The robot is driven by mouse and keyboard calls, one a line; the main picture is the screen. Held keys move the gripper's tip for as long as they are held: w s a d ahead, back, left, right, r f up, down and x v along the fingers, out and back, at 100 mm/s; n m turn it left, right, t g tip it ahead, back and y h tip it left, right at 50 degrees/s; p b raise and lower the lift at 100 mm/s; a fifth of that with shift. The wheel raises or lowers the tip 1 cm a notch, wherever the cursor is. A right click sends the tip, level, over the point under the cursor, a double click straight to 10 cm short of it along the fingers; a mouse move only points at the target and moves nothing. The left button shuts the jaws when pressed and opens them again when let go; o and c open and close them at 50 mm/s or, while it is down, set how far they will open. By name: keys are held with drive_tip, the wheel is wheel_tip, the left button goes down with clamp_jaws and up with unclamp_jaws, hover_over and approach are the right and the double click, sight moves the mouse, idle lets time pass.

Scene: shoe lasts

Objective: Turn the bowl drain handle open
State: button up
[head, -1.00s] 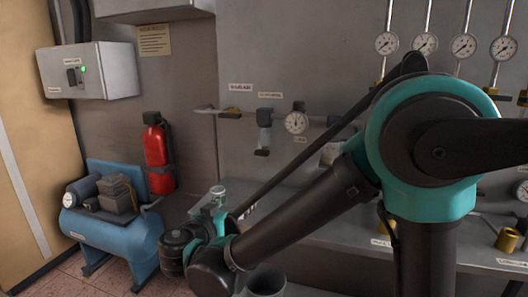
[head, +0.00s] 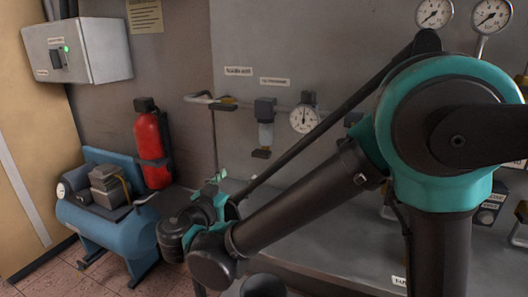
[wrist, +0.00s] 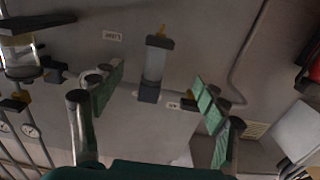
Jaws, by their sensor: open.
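The filter bowl (head: 265,134) hangs from the pipe on the grey wall, a clear cylinder with a dark head block. Its drain handle (head: 261,153) is the dark piece at the bottom. In the wrist view, which is roughly upside down, the bowl (wrist: 154,66) shows beyond the fingers, with a small yellow tip (wrist: 162,32) at its drain end. My gripper (head: 214,188) is below and left of the bowl in the head view. Its green-padded fingers (wrist: 158,105) are wide apart and empty, not touching the bowl. How the handle is turned is too small to tell.
A gauge (head: 304,119) is just right of the bowl, and a valve with a yellow part (head: 229,102) is to its left. A second clear bowl (wrist: 22,61) shows in the wrist view.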

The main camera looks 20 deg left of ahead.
sight(259, 155)
drive_tip(key=w, duration=0.5)
drive_tip(key=w+d, duration=0.1)
drive_tip(key=w, duration=1.1)
drive_tip(key=shift+d, duration=0.2)
drive_tip(key=shift+c, duration=0.2)
drive_tip(key=c, duration=1.1)
drive_tip(key=shift+a+n, duration=0.1)
drive_tip(key=shift+n, duration=2.7)
